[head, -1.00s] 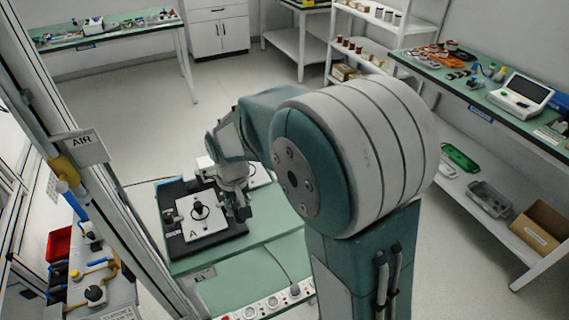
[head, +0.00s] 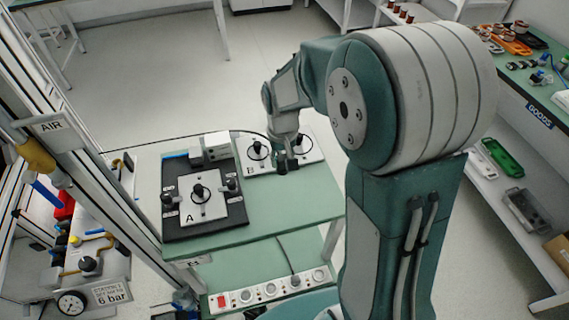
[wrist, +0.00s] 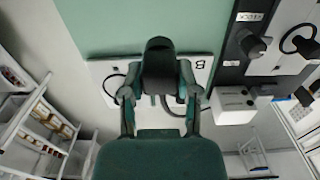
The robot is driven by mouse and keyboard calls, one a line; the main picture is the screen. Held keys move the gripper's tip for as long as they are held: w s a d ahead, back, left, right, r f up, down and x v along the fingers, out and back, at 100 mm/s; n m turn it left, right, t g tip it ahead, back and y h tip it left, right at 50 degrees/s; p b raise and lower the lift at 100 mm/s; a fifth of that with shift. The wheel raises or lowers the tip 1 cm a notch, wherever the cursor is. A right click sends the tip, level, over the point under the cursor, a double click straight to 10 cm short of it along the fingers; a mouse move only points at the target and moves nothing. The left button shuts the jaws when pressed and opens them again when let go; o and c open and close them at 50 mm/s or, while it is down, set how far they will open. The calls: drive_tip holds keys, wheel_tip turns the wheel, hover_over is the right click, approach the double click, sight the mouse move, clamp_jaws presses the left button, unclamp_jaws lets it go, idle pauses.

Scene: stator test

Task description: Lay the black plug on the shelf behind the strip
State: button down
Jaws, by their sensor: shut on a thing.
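My gripper (head: 285,163) hangs above the bench by plate B (head: 310,146). In the wrist view my gripper (wrist: 158,85) is shut on a black plug-like thing (wrist: 158,48), seen over plate B; the fingers partly hide it and I cannot tell how high it is above the plate. The white strip (head: 258,294) with round sockets and a red switch lies along the front of the lower shelf (head: 225,266). The bench top hides the rear of the shelf.
The green bench top (head: 290,203) carries a black base (head: 238,216) with plate A (head: 190,212) and a white box (head: 209,148). The air station (head: 90,265) stands at left, a goods bench (head: 540,112) at right. The bench top's front right is clear.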

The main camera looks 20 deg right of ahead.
drive_tip(key=w+d+f, duration=0.2)
drive_tip(key=w+f, duration=0.1)
drive_tip(key=w+d+f, duration=0.1)
drive_tip(key=f, duration=0.1)
drive_tip(key=shift+w+d+f, duration=0.1)
drive_tip(key=shift+w, duration=0.1)
drive_tip(key=shift+w+a+f, duration=0.35)
drive_tip(key=shift+a+f, duration=0.1)
drive_tip(key=f, duration=0.3)
drive_tip(key=shift+w+d+f, duration=0.1)
drive_tip(key=shift+d, duration=0.45)
drive_tip(key=shift+f, duration=0.15)
drive_tip(key=shift+c, duration=1.7)
unclamp_jaws()
drive_tip(key=shift+a, duration=0.45)
drive_tip(key=shift+d, duration=0.15)
